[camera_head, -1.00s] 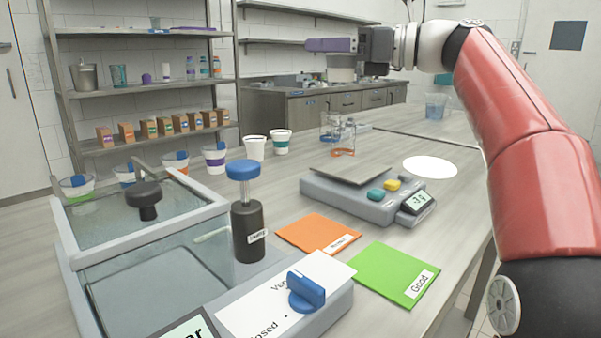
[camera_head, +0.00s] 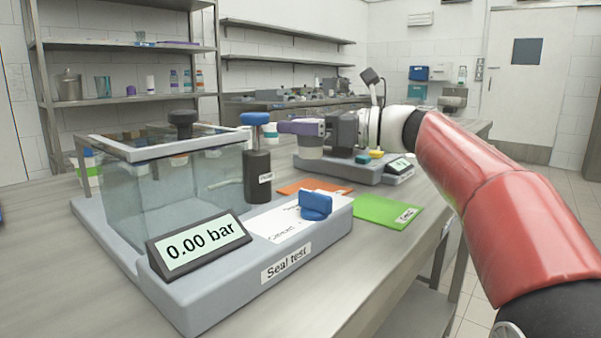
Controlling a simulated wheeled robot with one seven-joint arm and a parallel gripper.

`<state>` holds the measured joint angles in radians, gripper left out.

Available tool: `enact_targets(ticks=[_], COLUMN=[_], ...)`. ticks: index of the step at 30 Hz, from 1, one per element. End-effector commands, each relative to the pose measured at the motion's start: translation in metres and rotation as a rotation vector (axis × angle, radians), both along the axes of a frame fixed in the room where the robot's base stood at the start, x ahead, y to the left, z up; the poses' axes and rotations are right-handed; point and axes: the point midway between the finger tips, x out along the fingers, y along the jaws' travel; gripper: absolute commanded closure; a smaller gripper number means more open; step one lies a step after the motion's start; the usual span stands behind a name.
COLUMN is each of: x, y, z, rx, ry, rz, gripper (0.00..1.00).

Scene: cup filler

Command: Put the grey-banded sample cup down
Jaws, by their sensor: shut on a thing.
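My gripper (camera_head: 301,127), with purple fingers, is shut on the grey-banded sample cup (camera_head: 309,152). The cup is pale and upright, and its upper part is hidden by the fingers. In the picture it lies in front of the left part of the scale (camera_head: 345,168) and above the orange card (camera_head: 314,187). I cannot tell how high it is over the table or whether it touches anything. My arm reaches in from the right.
The seal-test unit (camera_head: 262,268) fills the front left, with a glass tank (camera_head: 170,190), a black pump (camera_head: 257,178) with a blue knob, and a blue valve handle (camera_head: 316,205). A green card (camera_head: 388,212) lies right of it. Several cups stand behind the tank.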

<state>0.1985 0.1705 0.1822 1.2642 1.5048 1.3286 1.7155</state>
Motion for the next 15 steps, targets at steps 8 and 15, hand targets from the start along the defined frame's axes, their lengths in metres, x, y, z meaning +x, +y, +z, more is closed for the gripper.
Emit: enact_targets(ticks=[8,15], x=[0.0,0.0], y=[0.0,0.0], z=[-0.024,-0.058], rx=[0.001,0.001], ry=[0.002,0.002], rz=[0.0,0.0], gripper=[0.69,0.69])
